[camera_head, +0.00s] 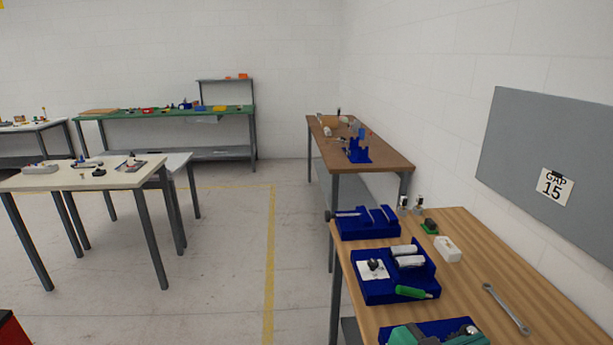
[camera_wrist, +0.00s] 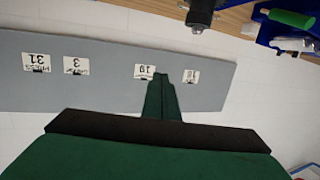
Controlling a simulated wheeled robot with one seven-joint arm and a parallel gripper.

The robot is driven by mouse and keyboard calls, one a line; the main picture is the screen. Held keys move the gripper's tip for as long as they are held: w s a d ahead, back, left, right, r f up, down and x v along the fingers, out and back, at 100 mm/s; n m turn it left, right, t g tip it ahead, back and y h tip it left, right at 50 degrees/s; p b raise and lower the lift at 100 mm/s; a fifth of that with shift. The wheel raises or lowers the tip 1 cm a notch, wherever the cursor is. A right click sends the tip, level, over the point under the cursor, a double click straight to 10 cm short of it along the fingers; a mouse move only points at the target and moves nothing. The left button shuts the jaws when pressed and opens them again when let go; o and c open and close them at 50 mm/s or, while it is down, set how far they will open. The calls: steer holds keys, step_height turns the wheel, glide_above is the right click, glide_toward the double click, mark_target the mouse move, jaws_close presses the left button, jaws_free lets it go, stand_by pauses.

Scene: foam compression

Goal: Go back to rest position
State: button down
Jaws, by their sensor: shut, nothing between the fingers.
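My gripper (camera_wrist: 161,78) shows in the wrist view with its dark green fingers together and nothing between them. Its fingertips appear in front of the grey wall board (camera_wrist: 110,70), which looks upside down there, and I see no contact. In the head view I cannot make out my gripper with certainty. The grey board (camera_head: 545,135) hangs on the right wall above the wooden workbench (camera_head: 480,255).
The bench holds blue trays (camera_head: 370,290), a green-handled tool (camera_head: 411,292), a white block (camera_head: 447,249) and a wrench (camera_head: 505,308). A teal object (camera_head: 403,337) is cut off below. A brown table (camera_head: 385,150) stands behind. Floor (camera_head: 225,260) left of the bench is clear.

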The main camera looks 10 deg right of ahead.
steer(key=w+a+f+n+t+y, duration=0.2)
steer(key=a+f+n+t+y, duration=0.7)
steer(key=a+f+n+t, duration=0.65)
steer(key=s+a+f+n+g+y, duration=0.3)
steer(key=s+a+f+y, duration=0.2)
steer(key=s+a+f, duration=0.6)
steer(key=s+a+m+y, duration=0.1)
steer(key=s+a+m, duration=0.2)
steer(key=s+a, duration=0.5)
steer(key=s, duration=0.5)
steer(key=shift+s+a+r+g+y, duration=0.25)
steer(key=shift+s+a+g+y, duration=0.1)
steer(key=shift+s+y, duration=0.05)
